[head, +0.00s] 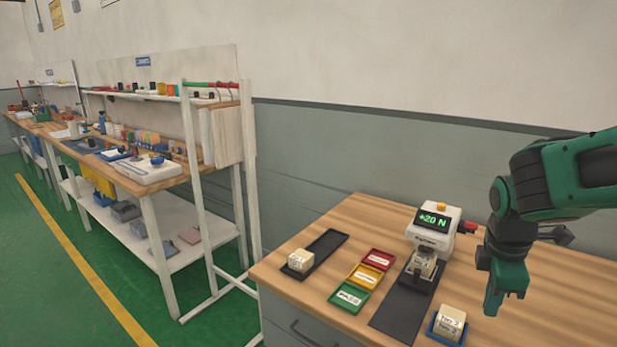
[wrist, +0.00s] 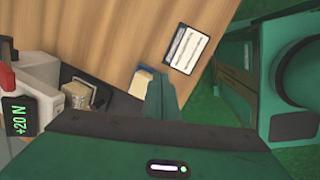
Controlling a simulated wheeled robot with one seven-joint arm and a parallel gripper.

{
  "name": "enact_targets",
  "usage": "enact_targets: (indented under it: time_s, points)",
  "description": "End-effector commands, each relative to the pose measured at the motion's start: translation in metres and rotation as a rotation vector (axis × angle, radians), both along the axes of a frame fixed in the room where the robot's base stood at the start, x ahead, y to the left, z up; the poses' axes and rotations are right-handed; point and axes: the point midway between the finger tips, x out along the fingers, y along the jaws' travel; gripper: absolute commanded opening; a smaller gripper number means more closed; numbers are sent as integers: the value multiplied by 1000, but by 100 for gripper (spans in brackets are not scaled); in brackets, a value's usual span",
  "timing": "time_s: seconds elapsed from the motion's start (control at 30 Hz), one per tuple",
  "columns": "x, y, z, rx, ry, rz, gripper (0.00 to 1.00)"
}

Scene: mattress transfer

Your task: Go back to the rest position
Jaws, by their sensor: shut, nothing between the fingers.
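My gripper (head: 507,293) is green, shut and empty, and points down above the right side of the wooden table. In the wrist view its shut fingers (wrist: 163,92) stand at the centre and hide part of a cream block (wrist: 143,80). In the head view a cream block with dark lettering (head: 450,322) sits in a blue tray (head: 433,331), left of and below my gripper in the picture. I see a gap between that block and my gripper.
A white tester (head: 428,232) reads +20 N and has a block in it. Red (head: 377,258), yellow (head: 365,275) and green (head: 349,297) trays lie left of it. A workbench (head: 147,180) stands far left.

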Motion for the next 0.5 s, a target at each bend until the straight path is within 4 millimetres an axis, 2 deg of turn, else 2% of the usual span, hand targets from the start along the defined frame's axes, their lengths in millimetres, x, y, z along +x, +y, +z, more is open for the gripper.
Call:
enact_targets:
  time_s: [0.03,0.2,0.5]
  points:
    - [-14,-10,3,25,-10,-128,0]
    - [-61,-30,7,102,-28,-566,0]
    - [-139,-45,11,201,-45,-1318,0]
